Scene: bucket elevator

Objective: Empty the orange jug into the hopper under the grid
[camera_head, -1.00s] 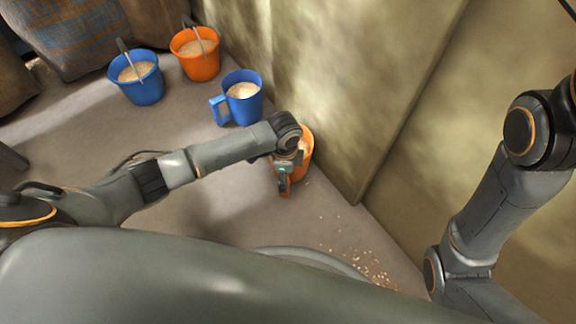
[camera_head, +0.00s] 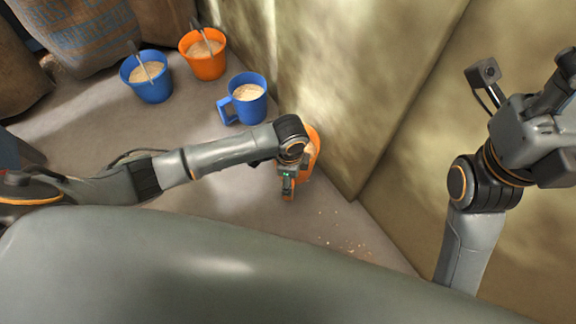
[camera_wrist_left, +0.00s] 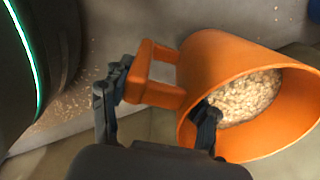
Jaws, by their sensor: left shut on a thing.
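The orange jug (camera_head: 313,150) is near the wall corner in the head view, mostly hidden behind my left wrist. In the left wrist view the jug (camera_wrist_left: 225,62) shows its open mouth, with pale flakes inside, and its square handle (camera_wrist_left: 150,75). My left gripper (camera_wrist_left: 160,112) is shut on the jug, with one dark finger at the handle and the other at the jug's rim. In the head view the left gripper (camera_head: 288,183) is low over the floor. My right arm (camera_head: 480,200) stands at the right; its fingers are out of the picture. No hopper or grid can be made out.
A blue jug (camera_head: 236,110), a blue bucket (camera_head: 150,90) and an orange bucket (camera_head: 207,68), each with pale grain, stand at the back. Sacks (camera_head: 90,35) are at the far left. Spilled flakes (camera_head: 345,246) lie on the floor. A wall (camera_head: 330,90) bounds the right.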

